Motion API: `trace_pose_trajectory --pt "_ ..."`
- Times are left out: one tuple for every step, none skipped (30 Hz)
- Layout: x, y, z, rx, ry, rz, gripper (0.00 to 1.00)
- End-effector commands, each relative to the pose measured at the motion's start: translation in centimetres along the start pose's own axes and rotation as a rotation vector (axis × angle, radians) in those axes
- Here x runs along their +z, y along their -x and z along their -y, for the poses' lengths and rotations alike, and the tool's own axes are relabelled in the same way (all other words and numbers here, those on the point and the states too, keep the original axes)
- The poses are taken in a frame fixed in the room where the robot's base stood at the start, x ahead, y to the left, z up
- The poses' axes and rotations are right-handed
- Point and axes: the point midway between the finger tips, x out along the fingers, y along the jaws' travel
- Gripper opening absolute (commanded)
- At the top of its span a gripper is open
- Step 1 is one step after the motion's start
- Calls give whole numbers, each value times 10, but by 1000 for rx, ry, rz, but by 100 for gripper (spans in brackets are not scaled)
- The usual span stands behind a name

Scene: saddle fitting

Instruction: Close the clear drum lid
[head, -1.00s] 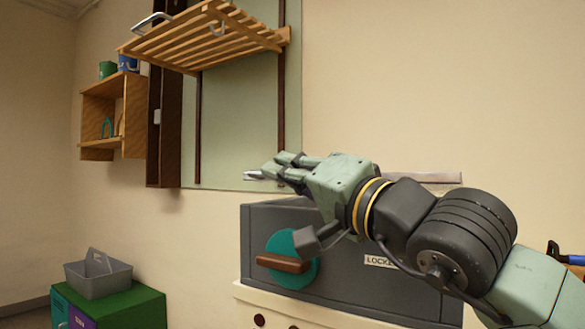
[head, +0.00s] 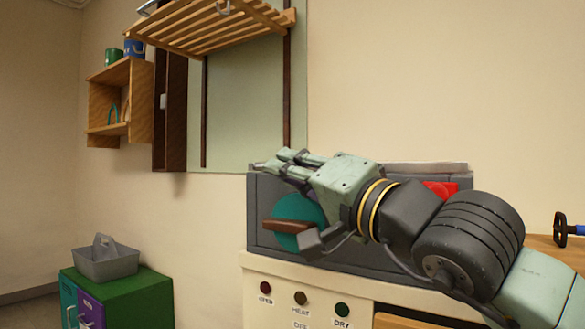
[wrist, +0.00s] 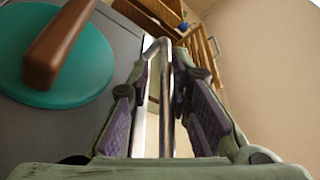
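A dark grey box-shaped drum unit (head: 262,238) stands on a cream control cabinet. Its front carries a teal disc (head: 310,208) with a brown handle (head: 293,227). I cannot make out a clear lid surface for certain. My gripper (head: 268,163) is over the box's top left edge, and my arm hides much of the box. In the wrist view my gripper (wrist: 165,62) has its two purple-padded fingers on either side of a shiny metal bar (wrist: 166,125). I cannot tell whether the pads touch the bar. The teal disc (wrist: 88,62) fills the wrist view's left side.
A slatted wooden rack (head: 210,25) is on the wall above the gripper. A red thing (head: 441,188) shows behind my arm. Buttons (head: 300,298) line the cabinet front. A grey caddy (head: 107,262) sits on a green cabinet (head: 140,290) at lower left.

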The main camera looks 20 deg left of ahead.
Motion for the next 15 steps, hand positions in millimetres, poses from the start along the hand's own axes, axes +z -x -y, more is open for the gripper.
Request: trace_pose_trajectory --pt "0 0 -1 3 -1 0 18" --pt "0 0 -1 2 -1 -1 18" --pt "-1 0 -1 2 -1 -2 18" --pt "-1 0 -1 1 0 -2 18" --pt "-2 0 -1 1 0 -3 18" --pt "-2 0 0 0 0 -3 18" --pt "-2 0 0 0 0 -4 18" --pt "-3 -1 1 0 0 -4 18" --pt "-5 -1 3 -1 0 -5 18" --pt "-6 -2 5 -1 0 -5 18" --pt "-8 -3 8 -1 1 -5 18" --pt "-12 -4 12 -2 1 -5 18" --pt "-15 -5 16 -2 1 -5 18" --pt "-17 -7 20 -2 1 -4 18" --pt "-23 -8 26 -3 2 -5 18"
